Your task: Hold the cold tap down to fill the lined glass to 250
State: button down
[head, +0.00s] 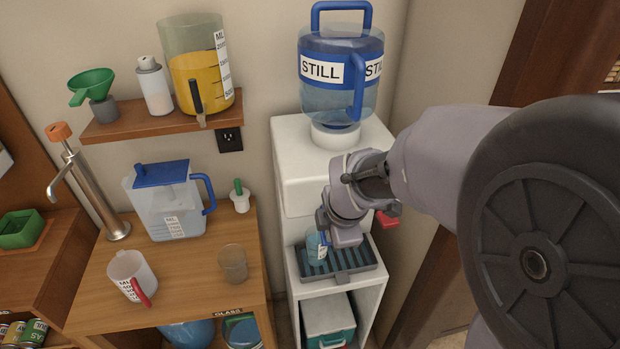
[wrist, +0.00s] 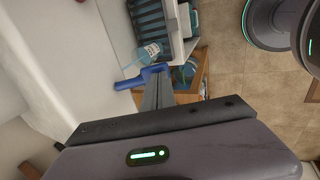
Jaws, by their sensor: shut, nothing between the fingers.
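The white water dispenser (head: 305,170) carries a blue STILL bottle (head: 335,95) on top. Its blue cold tap (wrist: 142,79) shows in the wrist view, right at my shut fingertips (wrist: 158,82); they look to be on or against its lever. The lined glass (head: 316,248) stands on the slatted drip tray (head: 345,275) below the tap. It also shows in the wrist view (wrist: 143,54), with pale blue inside and a marked label; I cannot read the level. In the head view my gripper (head: 345,236) is in front of the dispenser and hides most of the cold tap.
A red tap (head: 387,219) sits right of my gripper. Left of the dispenser, a wooden counter (head: 195,285) holds a blue-lidded jug (head: 165,205), a measuring jug (head: 130,276) and an empty-looking glass (head: 233,263). A shelf (head: 160,125) above holds a yellow-filled jug (head: 198,75).

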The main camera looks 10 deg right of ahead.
jog(key=shift+r, duration=0.15)
dwell(0.5)
jog(key=shift+r+p, duration=0.75)
